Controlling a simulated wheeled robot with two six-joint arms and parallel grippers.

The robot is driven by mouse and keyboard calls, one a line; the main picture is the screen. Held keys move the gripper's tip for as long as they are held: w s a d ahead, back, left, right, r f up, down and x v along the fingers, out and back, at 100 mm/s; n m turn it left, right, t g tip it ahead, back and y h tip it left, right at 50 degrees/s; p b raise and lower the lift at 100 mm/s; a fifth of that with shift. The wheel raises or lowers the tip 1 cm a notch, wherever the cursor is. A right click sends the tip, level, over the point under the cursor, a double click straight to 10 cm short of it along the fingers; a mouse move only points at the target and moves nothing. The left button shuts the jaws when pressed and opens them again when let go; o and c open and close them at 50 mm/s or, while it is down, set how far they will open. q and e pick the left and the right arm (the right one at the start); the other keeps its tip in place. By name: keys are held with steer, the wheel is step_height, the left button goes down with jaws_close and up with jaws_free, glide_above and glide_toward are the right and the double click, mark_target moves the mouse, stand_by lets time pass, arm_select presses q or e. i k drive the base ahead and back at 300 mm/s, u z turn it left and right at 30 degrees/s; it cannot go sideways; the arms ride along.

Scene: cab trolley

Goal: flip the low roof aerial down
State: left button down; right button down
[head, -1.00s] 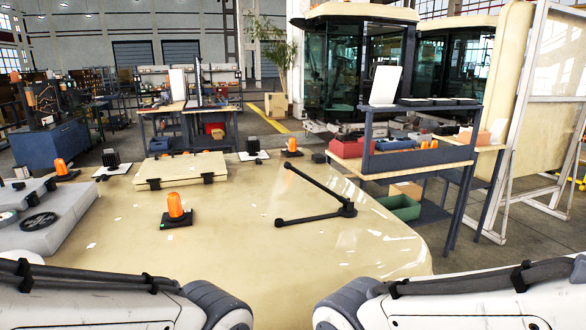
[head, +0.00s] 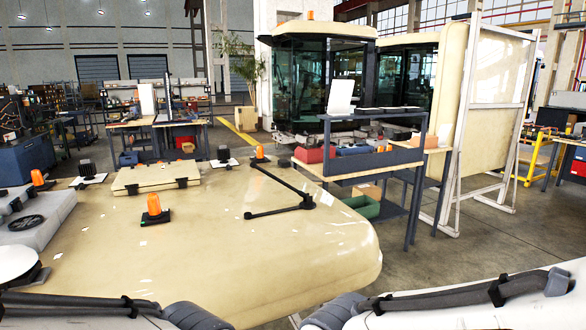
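The broad cream roof (head: 215,260) fills the lower middle of the head view. A black V-shaped piece, which looks like the low roof aerial (head: 281,182), is at its right part. Two thin black rods meet at a dark pivot (head: 308,201) on the right. One rod runs to the upper left and the other (head: 275,211) to the lower left. I cannot tell how far either rod stands above the roof. My arm links show along the bottom edge, apart from the aerial. Both grippers are out of the frame.
An orange beacon (head: 154,206) and a cream hatch (head: 156,175) are on the roof left of the aerial. More beacons stand at its far edge. A dark trolley (head: 372,155) with red and green bins stands beyond the roof's right side. Open floor lies to the right.

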mark_target(254, 165)
steer(key=z, duration=0.15)
steer(key=i, duration=0.75)
steer(key=u, duration=0.5)
steer(key=i, duration=0.6)
steer(key=u, duration=0.4)
